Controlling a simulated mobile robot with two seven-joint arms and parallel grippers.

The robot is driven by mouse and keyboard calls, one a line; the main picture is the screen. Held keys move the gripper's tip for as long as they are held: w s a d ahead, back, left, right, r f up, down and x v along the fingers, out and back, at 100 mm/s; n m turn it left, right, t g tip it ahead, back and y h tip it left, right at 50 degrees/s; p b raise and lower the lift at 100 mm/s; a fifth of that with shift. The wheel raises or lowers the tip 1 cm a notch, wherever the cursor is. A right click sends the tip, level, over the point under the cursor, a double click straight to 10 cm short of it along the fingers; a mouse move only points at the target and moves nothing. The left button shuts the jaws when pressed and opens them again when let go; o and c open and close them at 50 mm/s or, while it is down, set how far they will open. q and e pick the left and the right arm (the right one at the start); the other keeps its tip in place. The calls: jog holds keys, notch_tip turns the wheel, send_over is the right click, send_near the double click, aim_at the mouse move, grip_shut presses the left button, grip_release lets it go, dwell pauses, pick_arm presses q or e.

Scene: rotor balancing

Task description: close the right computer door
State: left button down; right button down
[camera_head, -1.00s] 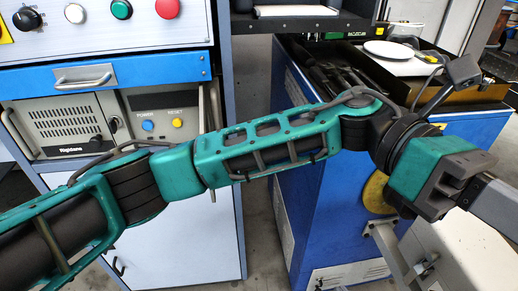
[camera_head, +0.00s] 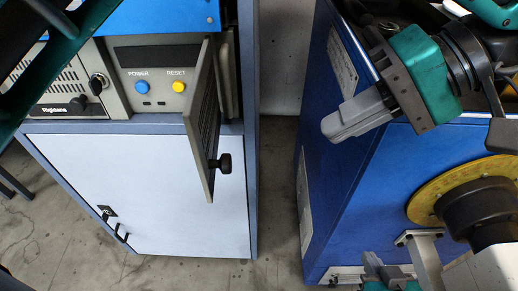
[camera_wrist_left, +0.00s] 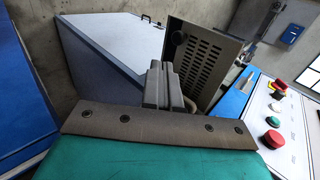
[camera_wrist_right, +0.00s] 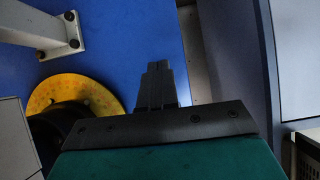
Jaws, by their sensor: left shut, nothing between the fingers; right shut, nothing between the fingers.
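The right computer door (camera_head: 203,115) is a thin grey vented panel with a black knob (camera_head: 223,163). It stands swung open, sticking out from the right side of the computer front, with the POWER and RESET buttons exposed. In the left wrist view the vented door (camera_wrist_left: 207,68) is just beyond my left gripper (camera_wrist_left: 158,68). My left gripper (camera_head: 338,124) is shut and empty, pointing left, to the right of the door with a clear gap. My right gripper (camera_head: 372,262) is shut and empty, low at the bottom right; its fingers also show in the right wrist view (camera_wrist_right: 156,68).
The computer's left door (camera_head: 60,92) is flush with its front. A blue cabinet (camera_head: 345,205) stands at the right, with a yellow disc (camera_head: 425,203) near it. A floor gap (camera_head: 279,190) separates it from the white-fronted cabinet (camera_head: 160,185).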

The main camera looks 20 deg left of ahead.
pick_arm(q)
jog(key=a+r+b+x, duration=0.1)
jog(key=b+x, duration=0.4)
jog(key=x, duration=0.7)
jog(key=shift+s+a+r, duration=0.4)
